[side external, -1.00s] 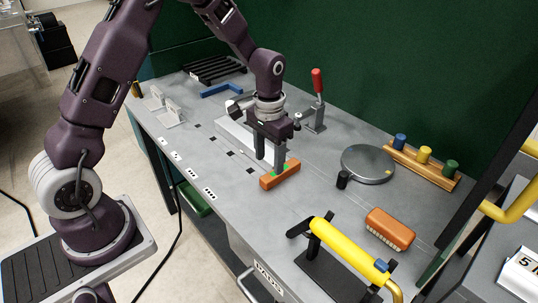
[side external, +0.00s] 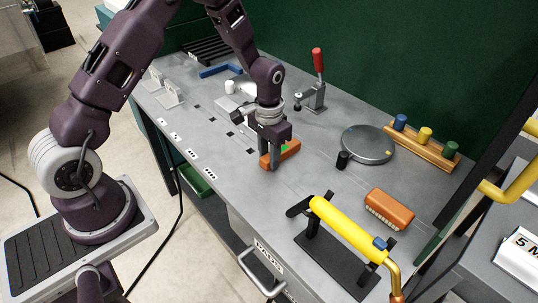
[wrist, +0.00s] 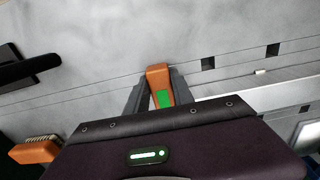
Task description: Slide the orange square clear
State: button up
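The orange square shows as an orange block with a green patch on top (side external: 288,149), lying on the grey bench near its middle. It also shows in the wrist view (wrist: 158,75). My gripper (side external: 274,158) is lowered over it, fingers pointing down. In the wrist view, one finger of my gripper (wrist: 158,84) stands on each side of the block, very close to it. I cannot tell whether the fingers press on it. In the side view the near finger covers part of the block and the far finger is hidden.
A red-handled toggle clamp (side external: 316,88) stands behind the block. A round grey plate (side external: 369,146) and a small black cylinder (side external: 342,160) are to the right. Bare bench lies between.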

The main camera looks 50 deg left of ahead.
aim_at(294, 166)
grip_shut()
jog(key=shift+w, duration=0.1)
jog(key=shift+w+d, duration=2.35)
jog(key=shift+d, duration=0.05)
jog(key=o, duration=1)
grip_release()
notch_tip(294, 166, up, 7)
jog(key=shift+r, duration=0.1)
